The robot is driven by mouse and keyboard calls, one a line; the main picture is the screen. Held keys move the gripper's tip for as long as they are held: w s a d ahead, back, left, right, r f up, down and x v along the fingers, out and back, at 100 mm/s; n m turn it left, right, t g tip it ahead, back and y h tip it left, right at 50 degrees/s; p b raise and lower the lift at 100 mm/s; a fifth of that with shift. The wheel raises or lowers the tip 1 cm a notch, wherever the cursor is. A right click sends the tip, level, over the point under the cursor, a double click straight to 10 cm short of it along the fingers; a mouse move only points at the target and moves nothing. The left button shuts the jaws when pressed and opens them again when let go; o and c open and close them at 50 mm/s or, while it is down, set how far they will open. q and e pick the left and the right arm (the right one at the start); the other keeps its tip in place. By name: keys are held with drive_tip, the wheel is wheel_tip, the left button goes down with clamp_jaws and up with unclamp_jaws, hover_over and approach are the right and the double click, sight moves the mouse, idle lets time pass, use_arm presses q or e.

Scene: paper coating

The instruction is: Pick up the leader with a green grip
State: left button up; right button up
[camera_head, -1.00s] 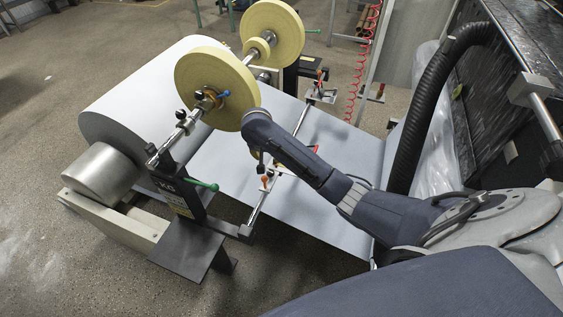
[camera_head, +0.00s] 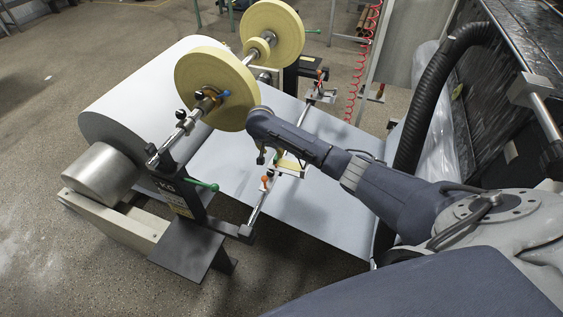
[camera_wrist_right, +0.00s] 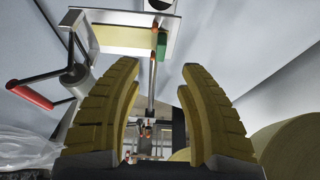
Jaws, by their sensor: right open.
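In the right wrist view a small green part (camera_wrist_right: 161,46) sits at the edge of a pale plate with a yellow strip (camera_wrist_right: 118,36), beyond my fingertips. It may be the green grip of the leader. In the head view a pale and yellow piece (camera_head: 291,165) lies on the crossbar, partly hidden by my right arm. My right gripper (camera_wrist_right: 159,70) is open, with nothing between its yellow fingers. In the head view it is mostly hidden below the wrist, above the paper and close to the crossbar. My left gripper is not in view.
A green-handled lever (camera_head: 203,186) is on the near stand. An orange knob (camera_head: 265,180) is on the crossbar.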

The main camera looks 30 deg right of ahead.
sight(276, 156)
drive_tip(key=shift+x, duration=4.25)
drive_tip(key=shift+w, duration=0.1)
drive_tip(key=shift+c, duration=0.4)
clamp_jaws()
